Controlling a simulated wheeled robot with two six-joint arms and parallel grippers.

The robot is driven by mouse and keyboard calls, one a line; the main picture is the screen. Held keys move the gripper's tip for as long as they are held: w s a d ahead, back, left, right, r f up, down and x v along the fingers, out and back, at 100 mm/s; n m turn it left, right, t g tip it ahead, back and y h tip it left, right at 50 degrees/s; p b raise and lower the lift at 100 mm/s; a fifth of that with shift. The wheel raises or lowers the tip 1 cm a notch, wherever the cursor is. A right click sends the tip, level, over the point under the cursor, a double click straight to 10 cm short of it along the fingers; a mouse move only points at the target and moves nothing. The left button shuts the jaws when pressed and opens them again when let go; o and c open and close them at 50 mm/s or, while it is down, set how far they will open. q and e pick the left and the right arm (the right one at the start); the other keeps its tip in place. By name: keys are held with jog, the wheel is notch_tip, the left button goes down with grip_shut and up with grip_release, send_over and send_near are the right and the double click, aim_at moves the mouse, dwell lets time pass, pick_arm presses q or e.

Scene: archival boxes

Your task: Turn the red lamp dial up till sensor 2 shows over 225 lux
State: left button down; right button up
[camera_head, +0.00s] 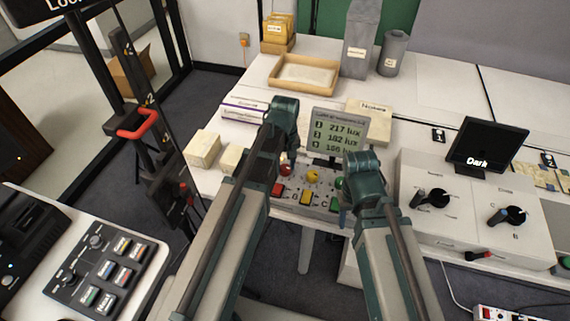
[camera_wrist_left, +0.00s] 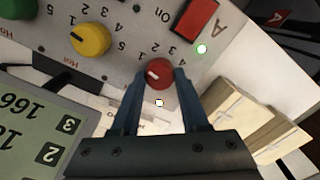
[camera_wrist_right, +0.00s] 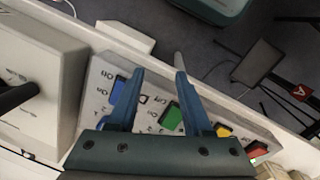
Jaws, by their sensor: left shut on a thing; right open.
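The red lamp dial (camera_wrist_left: 160,73) sits on the grey control panel (camera_wrist_left: 122,20), and my left gripper (camera_wrist_left: 160,77) has a finger on either side of it. In the head view the red dial (camera_head: 286,169) is partly hidden by my left gripper. The lux display (camera_head: 338,132) behind the panel reads 217 lux in row 1, 182 lux in row 2 and what looks like 166 lux in row 3. My right gripper (camera_wrist_right: 160,75) is open and empty, above the panel end with the blue button (camera_wrist_right: 118,90) and green button (camera_wrist_right: 171,115).
A yellow dial (camera_wrist_left: 90,39) is beside the red one, with a green dial (camera_head: 338,183) beyond. A red button (camera_wrist_left: 196,16) sits near the red dial. Cream boxes (camera_head: 202,149) stand left of the panel. A grey unit with black knobs (camera_head: 432,199) stands at right.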

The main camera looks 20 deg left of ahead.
pick_arm(q)
jog(key=m, duration=0.4)
jog(key=shift+m, duration=1.8)
jog(key=shift+c, duration=2)
grip_release()
jog(key=shift+r, duration=0.15)
